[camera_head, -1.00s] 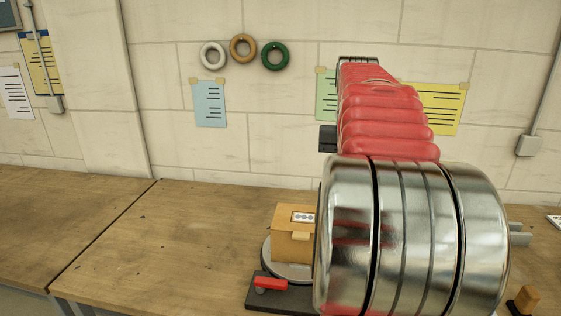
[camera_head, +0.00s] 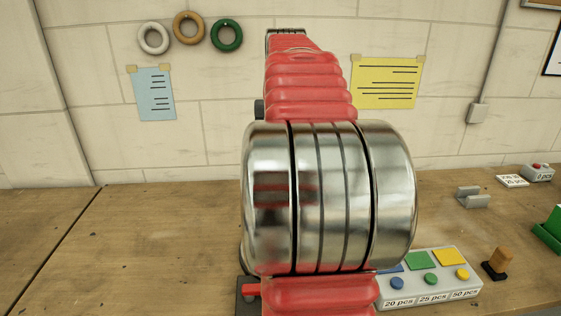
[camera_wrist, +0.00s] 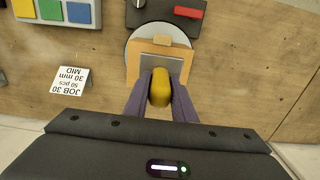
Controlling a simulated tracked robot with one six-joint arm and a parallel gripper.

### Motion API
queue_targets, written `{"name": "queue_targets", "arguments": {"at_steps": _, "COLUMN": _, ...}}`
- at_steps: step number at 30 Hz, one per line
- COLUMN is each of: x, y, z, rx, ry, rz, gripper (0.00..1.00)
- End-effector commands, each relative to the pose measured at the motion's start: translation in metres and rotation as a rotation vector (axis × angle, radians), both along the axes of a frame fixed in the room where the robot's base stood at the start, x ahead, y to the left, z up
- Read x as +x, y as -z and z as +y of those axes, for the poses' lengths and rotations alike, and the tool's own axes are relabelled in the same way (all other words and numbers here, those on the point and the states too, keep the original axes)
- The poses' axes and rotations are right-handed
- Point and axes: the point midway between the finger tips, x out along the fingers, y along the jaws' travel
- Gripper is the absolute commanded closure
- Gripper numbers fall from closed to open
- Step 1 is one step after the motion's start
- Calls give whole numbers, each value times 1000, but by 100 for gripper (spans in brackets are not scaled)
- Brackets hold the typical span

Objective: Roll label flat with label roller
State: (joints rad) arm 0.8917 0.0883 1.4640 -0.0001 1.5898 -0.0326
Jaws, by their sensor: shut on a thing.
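My gripper (camera_wrist: 161,103) is shut on a yellow rounded handle (camera_wrist: 160,88), which I take to be the label roller's. A grey band shows just beyond the handle; I cannot tell if it is the roller's head. A tan box (camera_wrist: 147,49) with a small front tab sits on a round grey turntable (camera_wrist: 133,52), directly beyond my fingertips in the wrist view. I cannot tell whether the roller touches the box. The label is not visible in either current view. In the head view my arm hides the gripper, the roller and the box.
A button panel (camera_head: 462,290) stands right of my arm, with a small wooden-handled block (camera_head: 497,262) beside it. A grey holder (camera_head: 473,198) stands farther back. A red lever (camera_wrist: 188,12) is by the turntable. Bench left is clear.

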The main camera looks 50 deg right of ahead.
Motion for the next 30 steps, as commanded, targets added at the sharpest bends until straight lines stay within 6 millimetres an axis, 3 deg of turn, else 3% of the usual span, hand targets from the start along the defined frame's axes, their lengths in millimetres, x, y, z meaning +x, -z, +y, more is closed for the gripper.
{"name": "queue_targets", "arguments": {"at_steps": 8, "x": 1, "y": 7, "z": 1, "rx": -1, "ry": -2, "rz": -1, "gripper": 99}}
{"name": "queue_targets", "arguments": {"at_steps": 30, "x": 2, "y": 57, "z": 1, "rx": -1, "ry": -4, "rz": -1, "gripper": 99}}
